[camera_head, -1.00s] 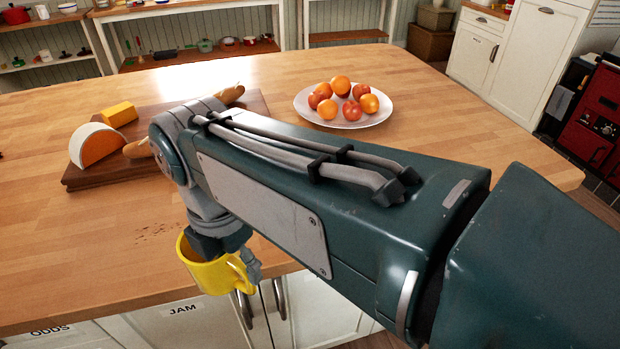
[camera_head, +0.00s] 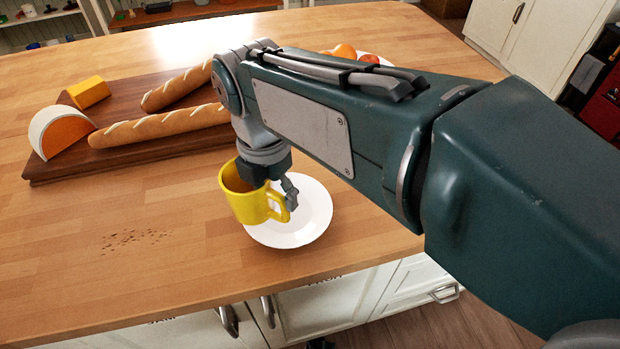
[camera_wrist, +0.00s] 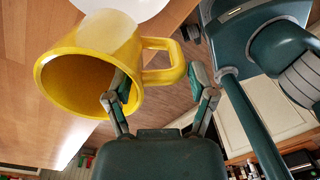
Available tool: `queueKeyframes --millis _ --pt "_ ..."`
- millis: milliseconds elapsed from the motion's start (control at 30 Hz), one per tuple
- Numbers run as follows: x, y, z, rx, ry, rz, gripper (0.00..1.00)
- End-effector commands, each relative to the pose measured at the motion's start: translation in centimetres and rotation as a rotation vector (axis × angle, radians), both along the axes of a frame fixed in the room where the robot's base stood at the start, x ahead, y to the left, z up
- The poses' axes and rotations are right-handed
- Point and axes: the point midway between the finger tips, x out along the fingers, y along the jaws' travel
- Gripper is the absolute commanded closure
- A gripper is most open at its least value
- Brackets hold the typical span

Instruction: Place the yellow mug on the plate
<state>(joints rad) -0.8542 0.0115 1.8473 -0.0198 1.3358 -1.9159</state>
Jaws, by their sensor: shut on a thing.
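The yellow mug (camera_head: 243,200) is held by my gripper (camera_head: 280,190), roughly upright, with its open top up and its handle to the right. The white plate (camera_head: 305,222) lies on the wooden counter near its front edge. In the head view the mug overlaps the plate's left part; I cannot tell its exact height above it. In the wrist view the mug (camera_wrist: 95,60) fills the left, and my gripper's fingers (camera_wrist: 163,92) are at its wall and handle. Part of the plate (camera_wrist: 120,8) shows beyond the mug at the top.
A dark cutting board (camera_head: 70,168) with two baguettes (camera_head: 160,128), a cheese wheel (camera_head: 62,132) and a yellow cheese block (camera_head: 90,93) lies behind left. A fruit plate (camera_head: 385,60) is partly hidden behind my arm. The counter's front left is clear except for crumbs (camera_head: 135,240).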

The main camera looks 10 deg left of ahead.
Motion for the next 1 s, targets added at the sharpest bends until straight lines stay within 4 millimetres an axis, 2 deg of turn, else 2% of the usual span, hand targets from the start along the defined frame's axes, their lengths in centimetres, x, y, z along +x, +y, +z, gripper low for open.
queueKeyframes --millis 133,300,400,567,800,1000 --pt "3.0 -1.6 -1.4 0.0 0.001 -0.006 0.89" --pt "5.1 -2.5 -4.5 -0.001 0.001 -0.003 0.89" --pt "5.9 -2.8 -5.6 0.001 0.0 -0.001 0.89" --pt "6.8 -3.2 -6.8 0.0 0.0 -0.001 0.89" --pt "7.1 -3.3 -9.9 0.0 0.0 0.001 0.89" --pt "7.1 -3.3 -10.2 0.002 -0.002 0.001 0.89"
